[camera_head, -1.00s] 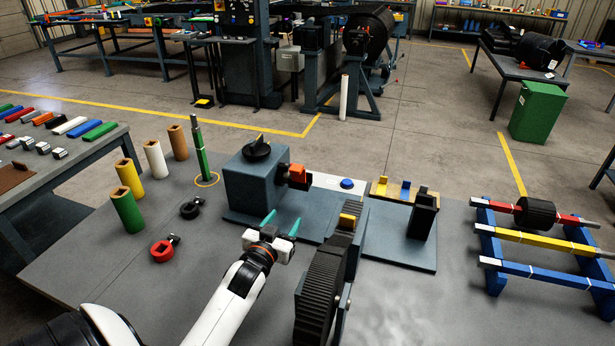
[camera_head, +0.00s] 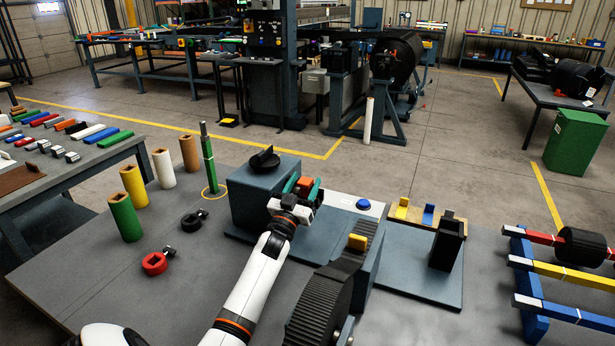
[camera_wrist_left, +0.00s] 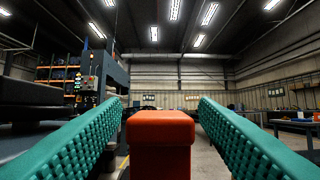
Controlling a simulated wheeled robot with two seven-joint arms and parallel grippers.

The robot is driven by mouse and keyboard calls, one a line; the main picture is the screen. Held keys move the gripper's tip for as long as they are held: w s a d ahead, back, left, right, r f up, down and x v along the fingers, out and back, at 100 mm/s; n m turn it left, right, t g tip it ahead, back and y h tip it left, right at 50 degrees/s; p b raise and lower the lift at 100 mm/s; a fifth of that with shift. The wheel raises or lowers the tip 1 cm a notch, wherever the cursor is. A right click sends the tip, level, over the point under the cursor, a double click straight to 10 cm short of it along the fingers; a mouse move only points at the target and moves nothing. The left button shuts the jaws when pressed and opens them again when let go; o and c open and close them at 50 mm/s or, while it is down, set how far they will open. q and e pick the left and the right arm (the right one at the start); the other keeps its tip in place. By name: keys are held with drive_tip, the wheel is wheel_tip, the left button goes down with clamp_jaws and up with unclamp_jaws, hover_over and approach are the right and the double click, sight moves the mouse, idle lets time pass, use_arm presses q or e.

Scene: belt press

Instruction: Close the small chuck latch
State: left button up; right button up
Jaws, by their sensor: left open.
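The small chuck latch has an orange-red block (camera_head: 306,182) at the right side of the blue-grey chuck housing (camera_head: 258,200), which carries a black knob (camera_head: 265,158) on top. My left gripper (camera_head: 303,189) is at this block, its two teal fingers open on either side of it. In the left wrist view the orange-red block (camera_wrist_left: 160,140) stands centred between the open fingers (camera_wrist_left: 160,104), with a gap on both sides. The gripper body hides the lower part of the latch in the head view. My right gripper is not in view.
A black ribbed wheel (camera_head: 325,305) with a yellow block (camera_head: 357,242) stands close to the right of my left arm. A black holder (camera_head: 447,245) is farther right. Bare tabletop lies between.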

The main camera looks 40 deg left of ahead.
use_arm(q)
drive_tip(key=shift+x, duration=1.25)
clamp_jaws()
